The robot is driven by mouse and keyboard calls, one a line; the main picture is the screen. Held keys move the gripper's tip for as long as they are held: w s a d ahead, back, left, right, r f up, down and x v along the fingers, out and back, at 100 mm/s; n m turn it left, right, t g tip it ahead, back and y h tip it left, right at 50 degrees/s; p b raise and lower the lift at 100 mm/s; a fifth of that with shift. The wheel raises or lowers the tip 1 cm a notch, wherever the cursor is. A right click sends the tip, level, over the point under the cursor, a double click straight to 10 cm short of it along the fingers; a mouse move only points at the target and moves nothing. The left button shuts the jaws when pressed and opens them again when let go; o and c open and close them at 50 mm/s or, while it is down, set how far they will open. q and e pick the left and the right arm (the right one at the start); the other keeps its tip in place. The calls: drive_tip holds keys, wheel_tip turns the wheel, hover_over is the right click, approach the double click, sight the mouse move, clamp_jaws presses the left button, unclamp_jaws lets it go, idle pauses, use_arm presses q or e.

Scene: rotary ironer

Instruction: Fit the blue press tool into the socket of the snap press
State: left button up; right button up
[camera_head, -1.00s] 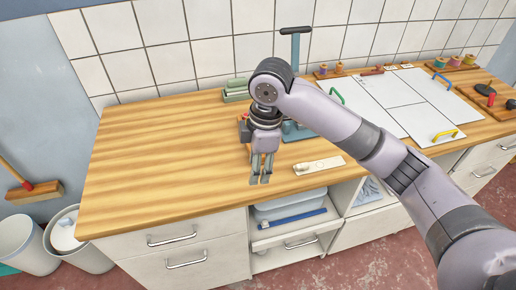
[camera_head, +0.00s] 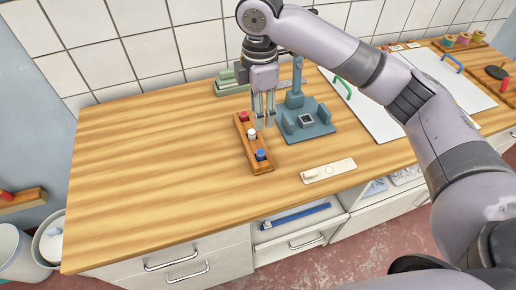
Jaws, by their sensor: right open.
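The blue press tool (camera_head: 261,155) stands at the near end of a narrow wooden rack (camera_head: 266,168). A white tool (camera_head: 252,134) and a red tool (camera_head: 244,116) stand in the same rack behind it. The blue-grey snap press (camera_head: 317,130) stands just right of the rack, with a square socket (camera_head: 306,120) on its base and an upright column behind. My right gripper (camera_head: 264,125) is open, pointing down over the gap between the rack and the press, and appears empty. It partly covers the rack's right edge. My left gripper is out of view.
A pale strip with a knob (camera_head: 328,170) lies near the front edge. White boards with coloured handles (camera_head: 372,116) lie to the right. Green folded items (camera_head: 229,87) are at the wall. The left part of the wooden worktop (camera_head: 150,160) is clear.

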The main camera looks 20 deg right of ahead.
drive_tip(key=p, duration=0.1)
hover_over(261, 152)
wheel_tip(261, 152, down, 6)
drive_tip(key=r, duration=0.1)
drive_tip(key=f, duration=0.3)
drive_tip(key=shift+s+a+f+p, duration=0.15)
drive_tip(key=shift+a+f+p, duration=0.05)
drive_tip(key=shift+p, duration=0.2)
drive_tip(key=shift+f+p, duration=0.3)
drive_tip(key=shift+f, duration=0.55)
drive_tip(key=f+p, duration=0.1)
drive_tip(key=f, duration=0.3)
drive_tip(key=shift+d+f+p, duration=0.2)
drive_tip(key=shift+f+p, duration=0.05)
drive_tip(key=shift+p, duration=0.1)
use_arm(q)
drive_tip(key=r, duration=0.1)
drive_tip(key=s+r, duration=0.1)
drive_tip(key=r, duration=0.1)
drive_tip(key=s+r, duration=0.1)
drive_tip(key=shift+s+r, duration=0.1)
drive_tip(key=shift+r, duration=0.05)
use_arm(e)
drive_tip(key=shift+f, duration=0.15)
drive_tip(key=shift+c, duration=0.4)
clamp_jaws()
